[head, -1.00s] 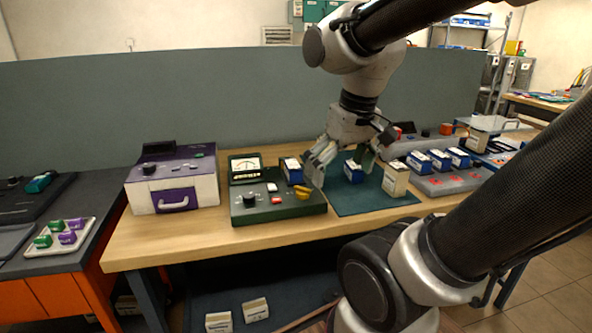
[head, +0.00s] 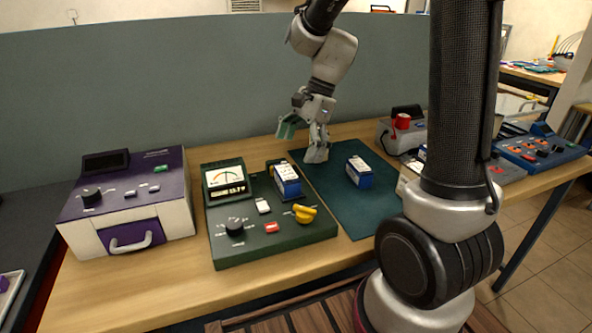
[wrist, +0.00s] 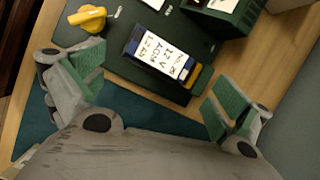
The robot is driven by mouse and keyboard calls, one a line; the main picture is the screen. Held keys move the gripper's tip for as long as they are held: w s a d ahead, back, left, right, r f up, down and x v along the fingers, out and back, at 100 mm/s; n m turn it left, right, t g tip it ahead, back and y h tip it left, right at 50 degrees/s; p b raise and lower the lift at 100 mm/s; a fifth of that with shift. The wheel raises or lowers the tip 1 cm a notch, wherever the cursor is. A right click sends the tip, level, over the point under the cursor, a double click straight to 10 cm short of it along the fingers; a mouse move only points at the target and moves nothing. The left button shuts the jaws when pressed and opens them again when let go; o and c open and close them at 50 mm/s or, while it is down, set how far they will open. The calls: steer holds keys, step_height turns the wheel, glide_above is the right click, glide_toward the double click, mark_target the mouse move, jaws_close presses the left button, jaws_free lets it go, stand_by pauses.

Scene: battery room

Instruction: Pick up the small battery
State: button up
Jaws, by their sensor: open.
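A blue battery with a white label (head: 287,181) sits on the right side of the green tester (head: 262,252). It also shows in the wrist view (wrist: 158,54), between and beyond the fingertips. A second blue-and-white battery (head: 359,172) stands on the teal mat (head: 345,208). I cannot tell which one is called small. My gripper (head: 303,142) is open and empty, above the mat's back left corner, behind and right of the tester. Its two green-padded fingers (wrist: 157,97) are spread wide in the wrist view, touching neither battery.
The tester carries a yellow knob (head: 304,213) beside the battery. A purple-and-white case (head: 130,205) stands to its left on the wooden table (head: 170,290). A grey divider (head: 130,85) runs behind. My arm hides part of the right side, where a blue device (head: 543,148) stands.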

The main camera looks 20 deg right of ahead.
mark_target(286, 172)
steer(key=a+f+m, duration=0.1)
steer(key=f, duration=0.1)
steer(key=a+f+m, duration=0.1)
steer(key=f, duration=0.1)
steer(key=a+f, duration=0.1)
steer(key=f, duration=0.2)
steer(key=shift+a+m, duration=0.1)
steer(key=shift+m, duration=0.3)
steer(key=shift+r, duration=0.1)
steer(key=c, duration=1.4)
